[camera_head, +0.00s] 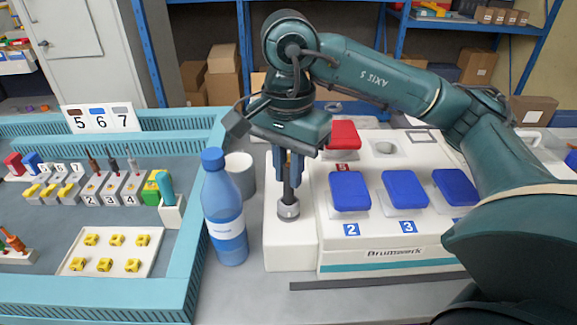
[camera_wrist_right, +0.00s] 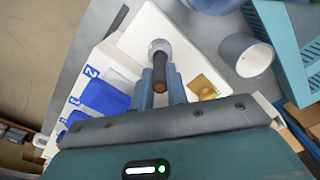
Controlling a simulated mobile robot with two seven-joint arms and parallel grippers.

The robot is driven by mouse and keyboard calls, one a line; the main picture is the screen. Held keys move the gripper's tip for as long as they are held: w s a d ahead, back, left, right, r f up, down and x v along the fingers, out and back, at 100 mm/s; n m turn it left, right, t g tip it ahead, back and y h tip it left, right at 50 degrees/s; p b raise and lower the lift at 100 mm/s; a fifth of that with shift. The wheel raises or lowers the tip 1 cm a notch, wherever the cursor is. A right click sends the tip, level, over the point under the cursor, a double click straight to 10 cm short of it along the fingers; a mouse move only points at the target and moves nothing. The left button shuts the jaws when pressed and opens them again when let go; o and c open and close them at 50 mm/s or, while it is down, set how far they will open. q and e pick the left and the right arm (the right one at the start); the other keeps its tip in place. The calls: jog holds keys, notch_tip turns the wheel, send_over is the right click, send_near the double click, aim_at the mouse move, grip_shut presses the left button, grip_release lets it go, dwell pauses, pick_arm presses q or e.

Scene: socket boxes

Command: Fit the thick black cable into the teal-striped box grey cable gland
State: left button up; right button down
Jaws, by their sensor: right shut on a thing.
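The white teal-striped box (camera_head: 385,268) stands on the table. Its grey cable gland (camera_head: 288,209) points up from the low left part of the box; it also shows in the right wrist view (camera_wrist_right: 158,46). My right gripper (camera_head: 289,175) is above the gland, shut on the thick black cable (camera_head: 288,192). The cable is upright and its lower end meets the gland's opening; how deep it sits I cannot tell. In the right wrist view the cable's brown upper end (camera_wrist_right: 174,84) shows between the fingers. My left gripper is not in view.
A blue bottle (camera_head: 225,215) and a grey-white cup (camera_head: 242,176) stand close left of the box. Blue covers (camera_head: 349,191) and a red cover (camera_head: 343,134) sit on the box. A teal-edged tray (camera_head: 195,265) of small parts fills the left.

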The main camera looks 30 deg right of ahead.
jog(key=shift+f, duration=0.1)
jog(key=shift+f+b, duration=0.9)
jog(key=shift+b, duration=0.05)
jog(key=c, duration=1.3)
grip_release()
